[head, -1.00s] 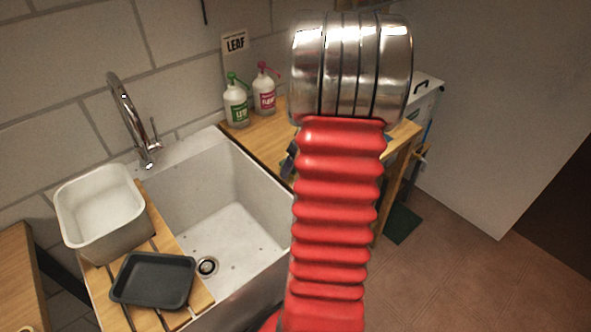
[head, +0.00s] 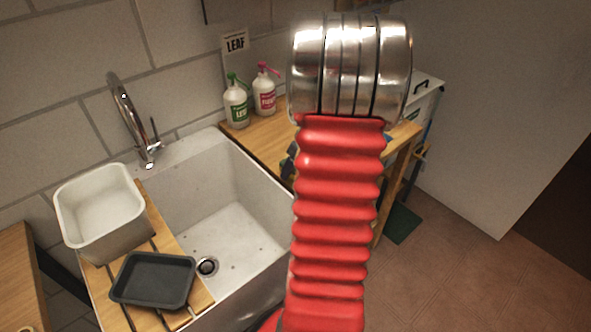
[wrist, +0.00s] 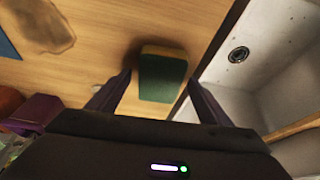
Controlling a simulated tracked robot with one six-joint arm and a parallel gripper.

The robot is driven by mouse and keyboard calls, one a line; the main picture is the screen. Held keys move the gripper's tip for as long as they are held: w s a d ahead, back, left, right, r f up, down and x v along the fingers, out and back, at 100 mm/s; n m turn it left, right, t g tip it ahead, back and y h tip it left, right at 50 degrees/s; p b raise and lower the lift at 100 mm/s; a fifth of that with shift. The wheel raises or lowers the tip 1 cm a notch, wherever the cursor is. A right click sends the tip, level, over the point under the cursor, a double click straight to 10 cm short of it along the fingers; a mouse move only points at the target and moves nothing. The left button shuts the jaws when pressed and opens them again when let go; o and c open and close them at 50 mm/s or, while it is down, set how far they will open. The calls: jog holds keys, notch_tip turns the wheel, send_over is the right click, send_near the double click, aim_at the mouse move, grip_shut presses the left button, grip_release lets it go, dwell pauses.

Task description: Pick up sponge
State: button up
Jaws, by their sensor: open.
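The sponge (wrist: 163,76), with a green face and a yellowish edge, lies on the wooden counter in the wrist view, beside the sink. My gripper (wrist: 158,88) is open, with its two dark fingers on either side of the sponge's near part in the picture. I cannot tell whether the fingers touch it or how far above the counter they are. In the head view my own red arm hides the sponge and the gripper.
The sink (head: 215,225) adjoins the wooden counter (head: 262,138). Two spray bottles, green-labelled (head: 236,106) and pink-labelled (head: 265,96), stand at the back. A white tub (head: 103,205) and a dark tray (head: 152,280) rest on slats. A purple object (wrist: 38,109) lies left in the wrist view.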

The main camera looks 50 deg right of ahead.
jog(key=shift+c, duration=0.6)
jog(key=c, duration=1)
notch_tip(320, 180, up, 10)
jog(key=shift+r, duration=0.25)
jog(key=o, duration=0.4)
jog(key=c, duration=0.3)
